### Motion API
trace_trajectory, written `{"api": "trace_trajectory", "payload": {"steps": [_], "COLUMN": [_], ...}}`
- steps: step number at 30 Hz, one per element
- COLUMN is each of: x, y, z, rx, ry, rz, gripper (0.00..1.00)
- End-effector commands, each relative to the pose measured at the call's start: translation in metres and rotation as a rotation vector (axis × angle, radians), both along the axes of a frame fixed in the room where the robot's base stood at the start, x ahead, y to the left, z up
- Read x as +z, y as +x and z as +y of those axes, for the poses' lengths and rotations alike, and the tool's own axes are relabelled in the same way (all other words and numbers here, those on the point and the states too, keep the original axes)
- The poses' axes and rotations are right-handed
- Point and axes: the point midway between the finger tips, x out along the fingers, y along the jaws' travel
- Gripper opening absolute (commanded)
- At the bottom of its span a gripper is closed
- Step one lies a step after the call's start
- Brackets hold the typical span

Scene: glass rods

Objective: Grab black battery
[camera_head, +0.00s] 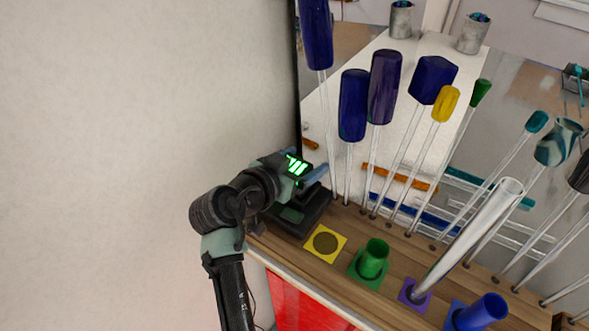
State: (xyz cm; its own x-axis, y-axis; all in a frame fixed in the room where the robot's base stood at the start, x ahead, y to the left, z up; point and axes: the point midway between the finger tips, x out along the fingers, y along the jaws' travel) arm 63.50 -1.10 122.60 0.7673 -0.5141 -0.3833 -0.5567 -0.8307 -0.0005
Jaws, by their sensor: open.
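A black blocky object with a green patch (306,214) stands at the left end of the wooden bench, and it may be the black battery. My arm covers part of it. My gripper (308,172) is open, above and just behind this black object in the picture. Bright green lit bars show at my gripper's end. I cannot tell whether the fingers touch anything, and I see nothing clearly held between them.
Several glass rods with coloured tops stand in the bench (400,246), close right of my gripper. A yellow square (326,243), a green cup (373,259) and a blue cup (481,312) line the front. A bare wall (120,130) is at left.

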Motion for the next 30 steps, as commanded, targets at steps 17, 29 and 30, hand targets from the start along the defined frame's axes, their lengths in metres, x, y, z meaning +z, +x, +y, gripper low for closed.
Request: {"api": "trace_trajectory", "payload": {"steps": [17,29,30], "x": [-0.0008,0.0013,0.0024], "y": [0.0005,0.0009,0.001], "z": [-0.0001,0.0001,0.0001], "rx": [0.001,0.001,0.001], "ry": [0.0,0.0,0.0], "rz": [0.0,-0.003,-0.003], "gripper": [0.2,0.0,0.0]}}
